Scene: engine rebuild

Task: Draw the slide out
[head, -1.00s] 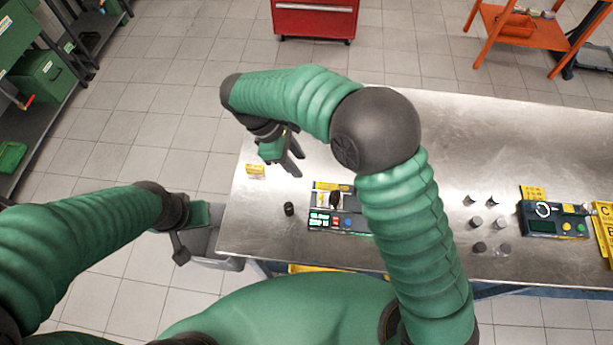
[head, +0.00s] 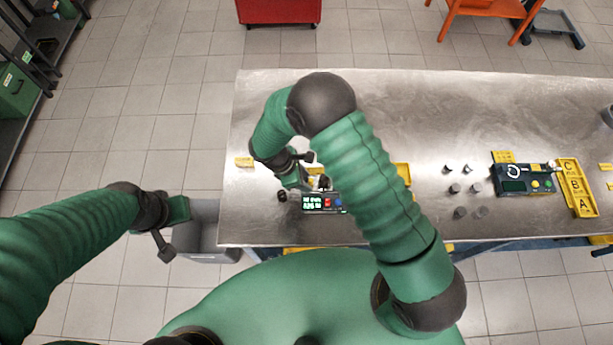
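A small device (head: 322,204) with a lit green display, a red button and a blue button sits on the steel table near its front edge. A small dark upright part (head: 323,183) shows at its back. I cannot tell which part is the slide. My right gripper (head: 303,181) is low at the device's back left, pointing down beside the dark part. My arm and hand cover much of the device's back, and I cannot tell whether the fingers touch it or are closed. My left gripper (head: 172,228) is off the table's left end, its finger gap unclear.
A grey bin (head: 215,238) is below the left gripper. A small black cylinder (head: 282,196) stands left of the device. Several metal cylinders (head: 455,188), a second device (head: 525,180) and a yellow lettered tray (head: 578,188) are at the right.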

